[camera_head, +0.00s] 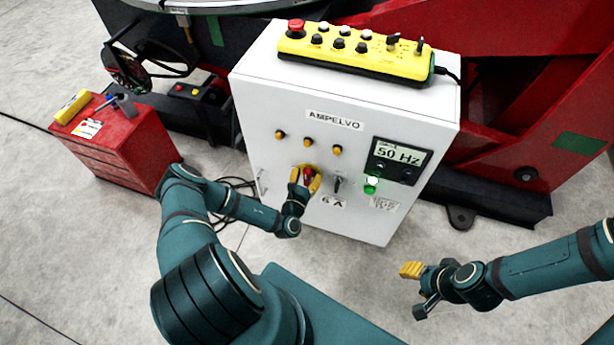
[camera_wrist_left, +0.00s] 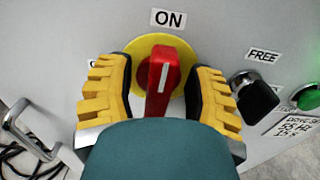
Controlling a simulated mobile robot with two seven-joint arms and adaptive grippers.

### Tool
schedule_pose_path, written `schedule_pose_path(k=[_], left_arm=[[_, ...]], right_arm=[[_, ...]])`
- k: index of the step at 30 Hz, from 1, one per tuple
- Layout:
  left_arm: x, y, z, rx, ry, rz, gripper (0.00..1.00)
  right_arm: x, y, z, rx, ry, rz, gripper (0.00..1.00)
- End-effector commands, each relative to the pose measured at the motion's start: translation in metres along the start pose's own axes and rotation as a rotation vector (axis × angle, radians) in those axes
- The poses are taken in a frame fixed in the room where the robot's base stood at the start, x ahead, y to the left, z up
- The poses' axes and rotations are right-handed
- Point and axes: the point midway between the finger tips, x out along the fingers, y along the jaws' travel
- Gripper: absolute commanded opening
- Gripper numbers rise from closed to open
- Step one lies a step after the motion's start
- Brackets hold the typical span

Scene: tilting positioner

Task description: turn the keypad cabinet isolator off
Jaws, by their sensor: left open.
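The isolator's red handle (camera_wrist_left: 165,78) stands upright on a yellow disc (camera_wrist_left: 148,46), pointing at the ON label (camera_wrist_left: 168,18) in the left wrist view. Another label at its left is mostly hidden by a finger. The isolator (camera_head: 308,174) is on the front of the white cabinet (camera_head: 265,100) in the head view. My left gripper (camera_wrist_left: 160,100) is open, with one yellow-padded finger on each side of the handle and gaps visible between. It also shows in the head view (camera_head: 305,183). My right gripper (camera_head: 416,290) is open and empty, away from the cabinet over the floor.
A black selector knob (camera_wrist_left: 255,95) and a green button (camera_wrist_left: 306,97) sit right of the isolator. A yellow pendant (camera_head: 355,55) lies on the cabinet top. A red tool chest (camera_head: 120,140) stands at left. A metal handle (camera_wrist_left: 28,130) protrudes at the cabinet's left.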

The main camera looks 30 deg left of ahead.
Motion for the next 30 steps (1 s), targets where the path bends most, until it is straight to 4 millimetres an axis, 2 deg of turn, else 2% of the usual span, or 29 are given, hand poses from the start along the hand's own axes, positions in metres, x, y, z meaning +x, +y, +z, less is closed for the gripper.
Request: schedule_pose_path(k=[5,6,10,11,23,30], left_arm=[[0.0001,0.0000,0.0003,0.000,0.000,0.000,0.53],[0.0000,0.0000,0.0003,0.000,0.000,0.000,0.48],[-0.0001,-0.0001,0.0003,0.000,-0.001,0.000,0.03],[-0.0001,-0.0001,0.0003,0.000,-0.001,0.000,0.00],[0.0003,0.0004,0.0007,-0.020,-0.001,0.000,0.00],[0.0003,0.0016,0.0013,-0.133,-0.003,0.001,0.00]], right_arm=[[-0.0001,-0.0001,-0.0002,0.000,0.001,0.000,0.47],[-0.0001,-0.0001,-0.0002,0.000,0.001,0.000,0.47],[-0.0001,-0.0001,-0.0002,0.000,0.000,0.000,0.47],[-0.0001,-0.0001,-0.0002,0.000,0.000,0.000,0.47],[-0.0007,-0.0003,-0.0002,0.000,0.000,0.000,0.47],[-0.0033,-0.0012,0.0001,0.000,-0.001,0.000,0.47]])
